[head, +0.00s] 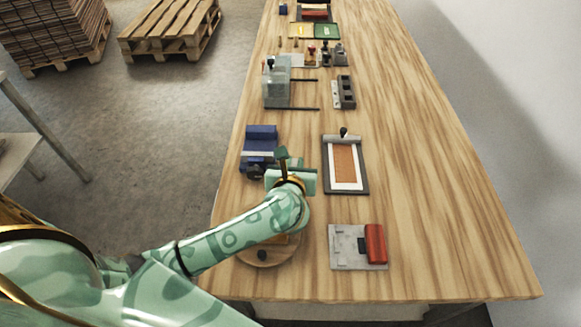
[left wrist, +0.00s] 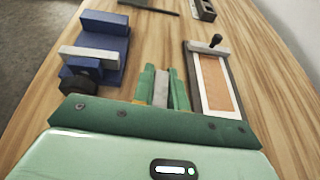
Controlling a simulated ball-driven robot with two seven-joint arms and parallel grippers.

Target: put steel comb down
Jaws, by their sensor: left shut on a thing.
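My left gripper (head: 282,156) reaches over the wooden table between a blue vise-like fixture and a framed panel. In the left wrist view its green fingers (left wrist: 161,74) are shut on a narrow grey metal piece, the steel comb (left wrist: 161,90). Only a short part of the comb shows between the fingers; the rest is hidden. In the head view the hand covers most of it, and I cannot tell whether it touches the table. My right gripper is in neither view.
Left of the hand stands the blue fixture (head: 261,139); right of it lies the framed panel (head: 345,170). A grey plate with a red roller (head: 376,244) lies nearer. A round wooden board (head: 262,262) is partly under my arm. The table's right side (head: 440,200) is clear.

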